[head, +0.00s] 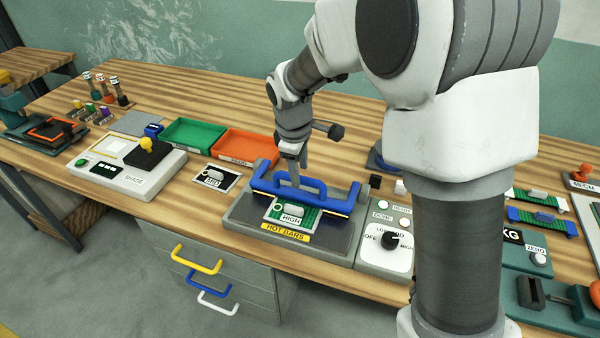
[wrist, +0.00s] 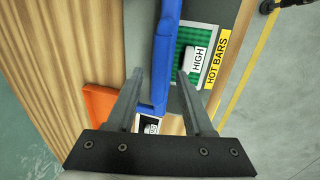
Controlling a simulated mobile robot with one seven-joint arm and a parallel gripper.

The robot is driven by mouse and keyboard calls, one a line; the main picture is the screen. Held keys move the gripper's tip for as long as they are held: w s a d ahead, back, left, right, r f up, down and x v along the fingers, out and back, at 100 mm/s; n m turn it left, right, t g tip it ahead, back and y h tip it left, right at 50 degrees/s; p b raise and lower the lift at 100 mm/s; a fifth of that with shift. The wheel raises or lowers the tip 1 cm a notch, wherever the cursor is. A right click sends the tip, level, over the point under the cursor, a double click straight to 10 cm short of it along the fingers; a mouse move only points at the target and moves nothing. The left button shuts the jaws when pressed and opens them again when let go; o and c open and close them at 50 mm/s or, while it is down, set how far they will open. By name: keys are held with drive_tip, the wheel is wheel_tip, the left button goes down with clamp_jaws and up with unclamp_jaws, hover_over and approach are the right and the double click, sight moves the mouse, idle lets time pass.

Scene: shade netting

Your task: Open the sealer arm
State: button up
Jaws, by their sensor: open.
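The heat sealer has a grey base (head: 237,217) with a yellow "HOT BARS" label (head: 285,232). Its blue sealer arm (head: 335,205) lies low across the base, with a raised handle bar. A green netting piece with a "HIGH" card (head: 291,216) lies on the base, partly under the arm. My gripper (head: 296,178) is open and points down at the blue handle. In the wrist view, the blue bar (wrist: 163,50) runs between the two open fingers (wrist: 160,78). I cannot tell whether either finger touches it.
A control box with a dial (head: 391,240) stands right of the sealer. A "MED" card (head: 216,178) lies to its left, with orange (head: 246,146) and green (head: 193,133) trays behind. The "SHADE" device (head: 128,170) is farther left. My arm hides the bench right of centre.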

drive_tip(key=shift+w+f, duration=0.2)
drive_tip(key=shift+f, duration=0.8)
clamp_jaws()
idle(0.8)
